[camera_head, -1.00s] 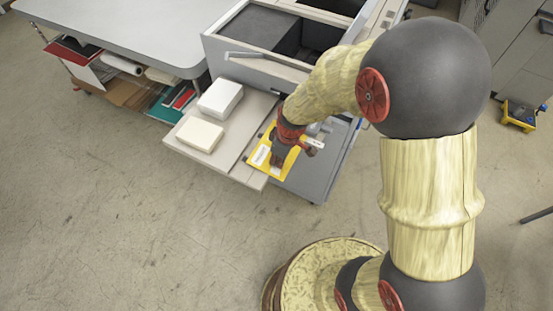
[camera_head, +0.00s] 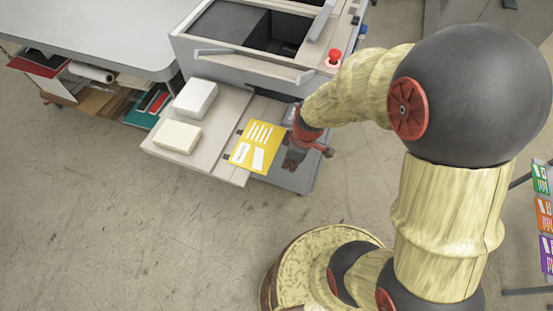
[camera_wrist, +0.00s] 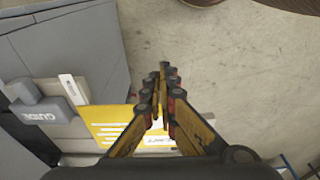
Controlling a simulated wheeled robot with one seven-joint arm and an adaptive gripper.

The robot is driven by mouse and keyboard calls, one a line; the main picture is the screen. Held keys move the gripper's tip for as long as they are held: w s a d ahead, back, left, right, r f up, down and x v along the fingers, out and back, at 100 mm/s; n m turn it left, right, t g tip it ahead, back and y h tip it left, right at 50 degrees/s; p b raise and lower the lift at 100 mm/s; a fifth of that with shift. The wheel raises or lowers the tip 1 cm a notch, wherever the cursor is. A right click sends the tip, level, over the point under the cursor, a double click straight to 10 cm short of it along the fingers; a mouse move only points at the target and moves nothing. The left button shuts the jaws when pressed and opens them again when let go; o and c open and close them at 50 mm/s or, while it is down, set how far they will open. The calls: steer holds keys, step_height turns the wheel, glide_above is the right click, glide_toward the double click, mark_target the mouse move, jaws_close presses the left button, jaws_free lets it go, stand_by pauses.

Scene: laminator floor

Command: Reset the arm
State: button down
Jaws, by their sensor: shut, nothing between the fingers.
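My gripper (camera_head: 294,160) hangs at the end of my arm, just right of the yellow sheet (camera_head: 256,146) on the laminator's shelf. In the wrist view my gripper (camera_wrist: 165,72) is shut, its fingertips together with nothing between them, over bare floor beside the shelf. The yellow sheet shows white printed lines and blocks, and part of it shows in the wrist view (camera_wrist: 108,122), partly hidden by the fingers.
A white stack (camera_head: 195,98) and a cream stack (camera_head: 177,136) lie on the shelf (camera_head: 222,163). The laminator (camera_head: 236,62) has a red button (camera_head: 335,56). A grey guide block (camera_wrist: 42,106) is near my gripper. A rack of coloured leaflets (camera_head: 544,215) stands right. Open floor lies in front.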

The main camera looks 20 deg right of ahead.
steer(key=shift+s+d, duration=0.35)
steer(key=shift+d, duration=0.1)
steer(key=s+r+m+t+b, duration=0.2)
steer(key=s+r+m+b, duration=0.1)
steer(key=r, duration=0.7)
steer(key=s+r+m+t+h+b, duration=0.1)
steer(key=s+r+m+t+b, duration=0.1)
steer(key=s+r+m, duration=0.4)
step_height(320, 180, up, 5)
steer(key=shift+d+r+m+t+b, duration=0.1)
steer(key=shift+d+m+t+b, duration=0.15)
steer(key=shift+m+b, duration=0.55)
